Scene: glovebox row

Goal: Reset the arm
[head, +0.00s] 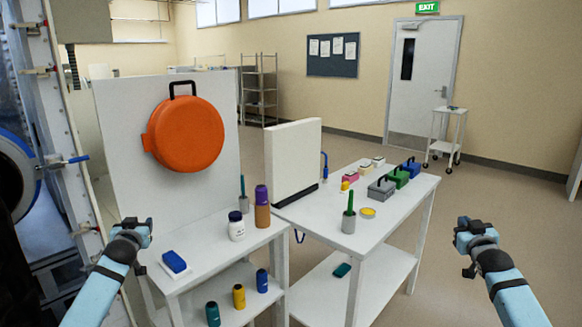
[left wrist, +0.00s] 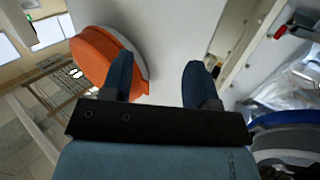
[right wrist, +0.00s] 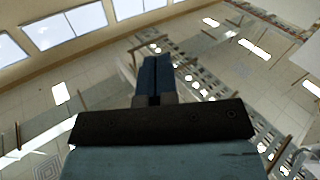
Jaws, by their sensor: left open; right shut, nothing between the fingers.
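My left gripper (head: 135,232) is at the left of the head view, in front of the white panel and near the left table's corner. In the left wrist view its two fingers (left wrist: 160,82) stand apart with nothing between them. My right gripper (head: 472,232) is at the right of the head view, over open floor, apart from the tables. In the right wrist view its fingers (right wrist: 154,75) are together and hold nothing. Both arms reach forward from the lower corners of the head view.
A second table (head: 330,212) holds coloured cases and a green-handled tool in a cup. An orange round case (head: 185,135) hangs on the panel. Floor (head: 440,290) around the right gripper is clear.

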